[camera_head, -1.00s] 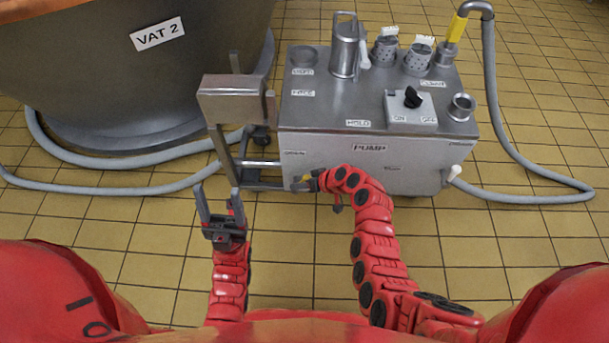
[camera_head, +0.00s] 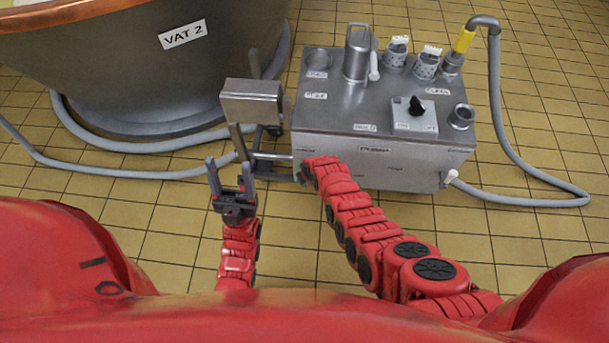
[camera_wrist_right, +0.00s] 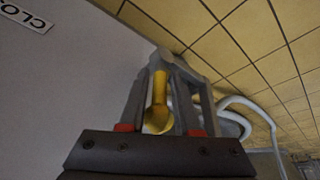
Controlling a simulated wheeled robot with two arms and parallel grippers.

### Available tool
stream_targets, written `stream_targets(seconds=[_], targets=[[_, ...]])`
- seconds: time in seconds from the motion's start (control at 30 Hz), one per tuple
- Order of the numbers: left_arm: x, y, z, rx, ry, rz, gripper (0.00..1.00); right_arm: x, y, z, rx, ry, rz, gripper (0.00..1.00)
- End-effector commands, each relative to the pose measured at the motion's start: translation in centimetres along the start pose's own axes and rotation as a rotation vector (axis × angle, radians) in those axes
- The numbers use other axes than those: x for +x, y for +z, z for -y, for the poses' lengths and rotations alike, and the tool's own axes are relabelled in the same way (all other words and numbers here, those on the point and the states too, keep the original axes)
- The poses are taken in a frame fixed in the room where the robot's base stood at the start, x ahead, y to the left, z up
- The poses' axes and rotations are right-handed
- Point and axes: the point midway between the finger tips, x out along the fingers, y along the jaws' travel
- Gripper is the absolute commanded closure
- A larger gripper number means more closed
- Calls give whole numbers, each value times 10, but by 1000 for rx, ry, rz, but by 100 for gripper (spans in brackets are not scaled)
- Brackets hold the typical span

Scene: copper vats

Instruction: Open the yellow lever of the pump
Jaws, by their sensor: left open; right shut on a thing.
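The pump (camera_head: 385,160) is a grey metal box on wheels in the head view. In the right wrist view the yellow lever (camera_wrist_right: 158,100) lies between the fingers of my right gripper (camera_wrist_right: 172,72), which is shut on it beside the pump's grey side wall (camera_wrist_right: 60,85). In the head view my right arm hides the lever and this gripper at the pump's lower left corner. My left gripper (camera_head: 230,172) is open and empty, left of the pump and in front of its metal handle frame.
The large VAT 2 (camera_head: 150,75) stands at the back left with a grey hose (camera_head: 120,170) around its foot. Another grey hose (camera_head: 497,100) with a yellow grip loops right of the pump. The tiled floor is clear at front right.

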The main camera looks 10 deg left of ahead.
Motion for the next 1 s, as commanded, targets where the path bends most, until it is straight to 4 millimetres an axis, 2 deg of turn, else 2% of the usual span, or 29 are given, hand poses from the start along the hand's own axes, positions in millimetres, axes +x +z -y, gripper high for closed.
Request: stream_targets(seconds=[0.03,0.47,0.5,0.6,1.0], targets=[[1,0,0,0,0,0,38,-4,-12,-5,-1,12,-22,100],[1,0,0,0,0,0,38,-4,-13,-4,-4,15,-23,100],[1,0,0,0,0,0,38,-4,-14,-4,-4,15,-24,65],[1,0,0,0,0,0,38,-3,-12,-3,-4,14,-20,49],[5,-1,0,0,0,0,38,-7,-6,-1,-3,9,-7,49]])
